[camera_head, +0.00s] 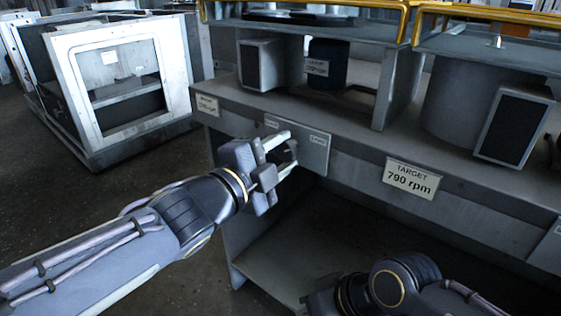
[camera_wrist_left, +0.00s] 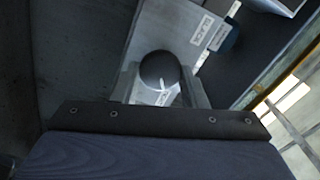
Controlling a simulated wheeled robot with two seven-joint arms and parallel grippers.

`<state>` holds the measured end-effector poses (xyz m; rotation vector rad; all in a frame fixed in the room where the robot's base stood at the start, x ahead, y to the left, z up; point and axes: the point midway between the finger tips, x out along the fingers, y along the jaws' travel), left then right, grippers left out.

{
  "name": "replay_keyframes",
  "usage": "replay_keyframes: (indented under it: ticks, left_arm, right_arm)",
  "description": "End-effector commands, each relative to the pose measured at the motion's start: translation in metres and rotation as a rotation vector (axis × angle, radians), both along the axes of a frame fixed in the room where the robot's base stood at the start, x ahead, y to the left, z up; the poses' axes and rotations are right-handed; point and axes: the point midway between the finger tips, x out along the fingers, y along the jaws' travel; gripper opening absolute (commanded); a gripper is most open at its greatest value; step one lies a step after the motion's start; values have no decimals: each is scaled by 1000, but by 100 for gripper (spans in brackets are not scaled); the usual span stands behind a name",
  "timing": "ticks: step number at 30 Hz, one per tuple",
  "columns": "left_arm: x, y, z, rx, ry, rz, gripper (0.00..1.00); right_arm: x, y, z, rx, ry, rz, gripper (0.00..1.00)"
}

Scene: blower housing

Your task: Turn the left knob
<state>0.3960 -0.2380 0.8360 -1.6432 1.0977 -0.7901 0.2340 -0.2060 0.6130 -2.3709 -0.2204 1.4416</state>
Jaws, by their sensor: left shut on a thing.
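The left knob (camera_wrist_left: 158,68) is a dark round knob with a white pointer mark, seen in the left wrist view. It sits on a grey panel, which also shows in the head view (camera_head: 314,155) with two small labels along its top. My left gripper (camera_head: 284,149) is at the left part of this panel, its pale fingers on either side of the knob and shut on it. In the head view the fingers mostly hide the knob. My right arm shows at the bottom right, but its gripper is not in view.
The panel is on the front of a grey bench (camera_head: 350,138). A sign (camera_head: 411,179) reading "TARGET 790 rpm" is to its right. Grey housings with dark grilles (camera_head: 510,128) stand on the bench. A white framed cabinet (camera_head: 75,45) stands at the left. Open floor lies before it.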

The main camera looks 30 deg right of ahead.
Motion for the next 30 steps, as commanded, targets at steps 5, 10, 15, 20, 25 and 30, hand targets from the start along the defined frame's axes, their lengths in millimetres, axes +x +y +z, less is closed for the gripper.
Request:
replay_keyframes:
  ticks: [5,10,15,20,25,30]
  left_arm:
    - [0,0,-1,19,-42,1,16]
    - [0,0,-1,25,-57,1,16]
    - [0,0,-1,26,-59,1,16]
    - [0,0,-1,25,-58,1,16]
    - [0,0,-1,25,-58,1,58]
    - [0,0,-1,25,-57,1,60]
  right_arm:
    - [0,0,-5,0,0,0,0]
    - [0,0,-6,0,0,0,0]
    - [0,0,-6,0,0,0,0]
    - [0,0,-6,0,0,0,0]
    - [0,0,-6,0,0,0,0]
    - [0,0,-6,0,0,0,0]
